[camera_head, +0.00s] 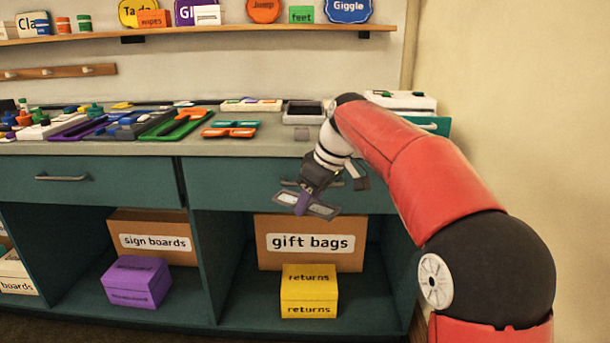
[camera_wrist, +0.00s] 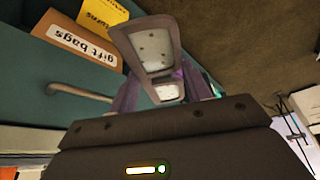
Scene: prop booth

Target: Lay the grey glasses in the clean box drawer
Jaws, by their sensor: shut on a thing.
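My gripper (camera_head: 303,197), with purple fingertips, is shut on the grey glasses (camera_head: 322,210) in front of the cabinet's right drawer. In the wrist view the glasses (camera_wrist: 150,46) stand out beyond the fingers (camera_wrist: 160,92), one pale lens farther out and the other close between the fingers. A white box with a teal drawer-like part (camera_head: 430,124) sits at the counter's right end, partly hidden behind my arm. I cannot read a clean label on it.
The counter (camera_head: 265,148) holds orange-teal glasses (camera_head: 230,129), a dark-centred white tray (camera_head: 304,113), green and purple frames and small items. The teal drawer (camera_head: 95,181) on the left is shut. Below are a gift bags box (camera_head: 268,262) and a yellow returns box (camera_head: 309,290).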

